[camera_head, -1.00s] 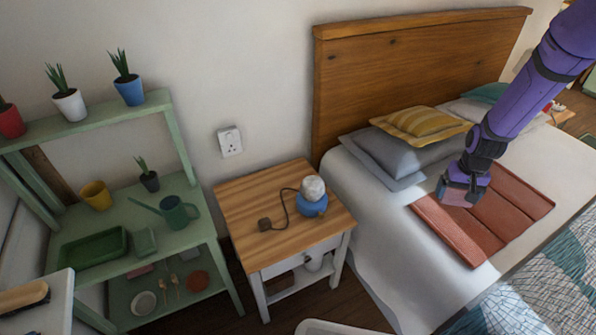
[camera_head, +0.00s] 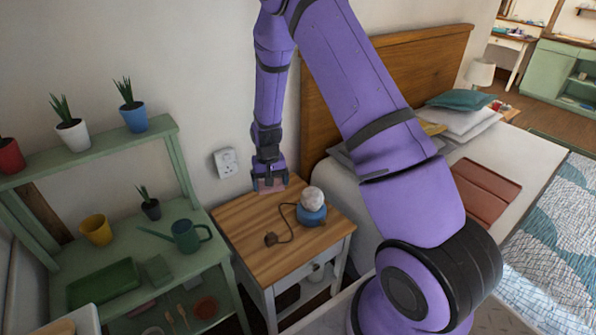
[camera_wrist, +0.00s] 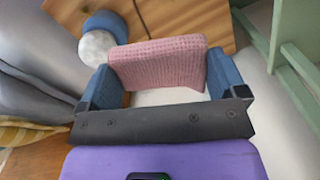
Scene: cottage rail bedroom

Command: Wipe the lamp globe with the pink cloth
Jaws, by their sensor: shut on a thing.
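The lamp has a pale round globe (camera_head: 312,197) on a blue base (camera_head: 311,215) and stands on the wooden nightstand (camera_head: 262,258). The globe also shows in the wrist view (camera_wrist: 97,47) at the upper left. My gripper (camera_head: 270,181) hangs above the back part of the nightstand, left of the lamp and apart from it. It is shut on the pink cloth (camera_wrist: 160,62), which is held between the two blue fingers. Only a small pink strip of the cloth shows in the head view (camera_head: 270,187).
A wall socket (camera_head: 226,162) is behind. A green shelf (camera_head: 185,262) with pots and a watering can (camera_head: 188,236) stands left. The bed's headboard (camera_head: 430,62) is right.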

